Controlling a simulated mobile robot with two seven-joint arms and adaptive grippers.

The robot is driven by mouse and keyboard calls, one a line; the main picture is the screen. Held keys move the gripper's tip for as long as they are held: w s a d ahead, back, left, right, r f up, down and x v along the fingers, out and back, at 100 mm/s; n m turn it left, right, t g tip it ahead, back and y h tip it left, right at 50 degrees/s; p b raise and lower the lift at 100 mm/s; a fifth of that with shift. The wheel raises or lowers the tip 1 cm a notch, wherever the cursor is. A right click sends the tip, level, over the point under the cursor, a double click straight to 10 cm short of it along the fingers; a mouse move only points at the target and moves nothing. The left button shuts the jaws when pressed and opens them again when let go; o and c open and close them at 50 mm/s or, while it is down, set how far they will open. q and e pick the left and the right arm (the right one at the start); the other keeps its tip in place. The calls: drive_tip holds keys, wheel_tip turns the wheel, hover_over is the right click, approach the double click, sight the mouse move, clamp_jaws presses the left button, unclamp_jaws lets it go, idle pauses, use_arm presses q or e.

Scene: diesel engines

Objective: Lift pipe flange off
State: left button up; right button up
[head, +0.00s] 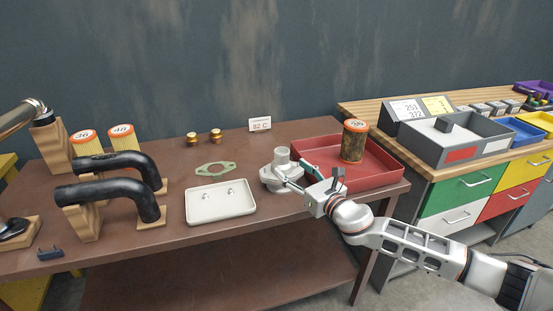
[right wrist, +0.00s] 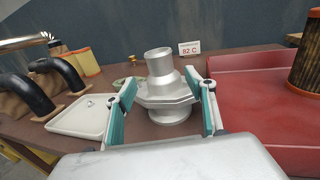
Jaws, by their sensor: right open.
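The pipe flange (head: 282,170) is a silver metal casting with a short upright neck and a wider flanged body. It stands upright near the middle of the brown table, left of the red tray. In the right wrist view the pipe flange (right wrist: 162,65) sits on a round silver base (right wrist: 172,116). My right gripper (head: 296,174) is open and comes in from the right, low over the table. In the right wrist view, its teal-padded fingers lie on either side of the flange, with gaps visible; contact cannot be told. My left gripper is not in view.
A red tray (head: 383,179) with an orange-topped filter (head: 354,141) is close to my right gripper. A white tray (head: 220,214) with small bolts and a green gasket (head: 216,168) lie left of the flange. Black pipes (head: 118,189) stand further left. An 82 C sign (head: 260,124) stands behind.

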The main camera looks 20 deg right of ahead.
sight(286, 163)
drive_tip(key=shift+b+x, duration=0.3)
drive_tip(key=shift+x, duration=3.15)
drive_tip(key=shift+d, duration=0.1)
clamp_jaws()
